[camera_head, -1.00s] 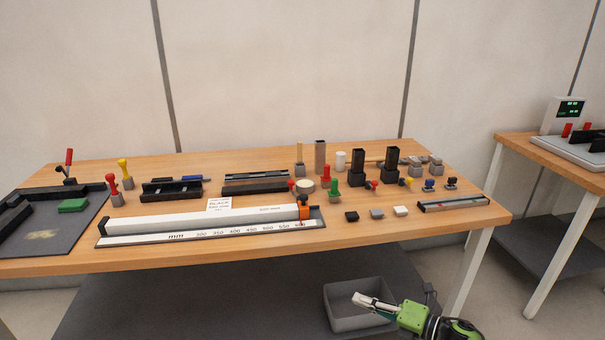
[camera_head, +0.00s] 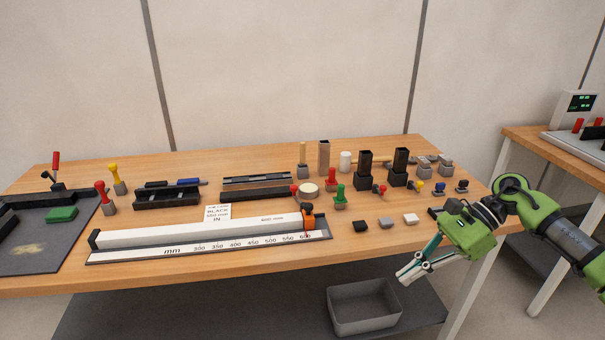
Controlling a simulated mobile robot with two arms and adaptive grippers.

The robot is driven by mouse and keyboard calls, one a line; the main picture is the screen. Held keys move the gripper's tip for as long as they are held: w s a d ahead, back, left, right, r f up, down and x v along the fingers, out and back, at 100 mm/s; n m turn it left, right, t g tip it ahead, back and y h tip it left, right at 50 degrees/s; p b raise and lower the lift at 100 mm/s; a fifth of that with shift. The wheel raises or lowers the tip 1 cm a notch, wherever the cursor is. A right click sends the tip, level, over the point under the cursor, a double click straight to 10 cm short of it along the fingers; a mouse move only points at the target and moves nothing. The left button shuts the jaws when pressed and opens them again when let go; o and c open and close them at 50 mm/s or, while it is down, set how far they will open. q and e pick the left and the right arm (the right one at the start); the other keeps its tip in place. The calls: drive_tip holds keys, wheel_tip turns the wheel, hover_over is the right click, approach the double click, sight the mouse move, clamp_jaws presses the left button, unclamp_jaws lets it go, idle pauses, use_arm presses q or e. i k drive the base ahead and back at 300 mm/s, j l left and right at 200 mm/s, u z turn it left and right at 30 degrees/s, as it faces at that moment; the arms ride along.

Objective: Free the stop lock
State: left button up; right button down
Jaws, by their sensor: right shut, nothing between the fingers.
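The stop (camera_head: 308,224) is an orange and black block near the right end of the long ruler rail (camera_head: 180,252), close to the 600 mark. Its lock is too small to make out clearly; an orange part shows on top. A white bar (camera_head: 190,230) lies along the rail, its right end at the stop. My right gripper (camera_head: 402,280) is shut and empty, off the table's front edge, to the right of the stop and below it. My left gripper is not in view.
A grey bin (camera_head: 366,306) stands below the right gripper. Small black, grey and white blocks (camera_head: 386,223) lie between the stop and my right arm. A card (camera_head: 216,213) stands behind the bar. Stamps and black holders (camera_head: 365,168) stand further back.

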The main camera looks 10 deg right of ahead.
sight(294, 188)
drive_tip(key=i, duration=1.65)
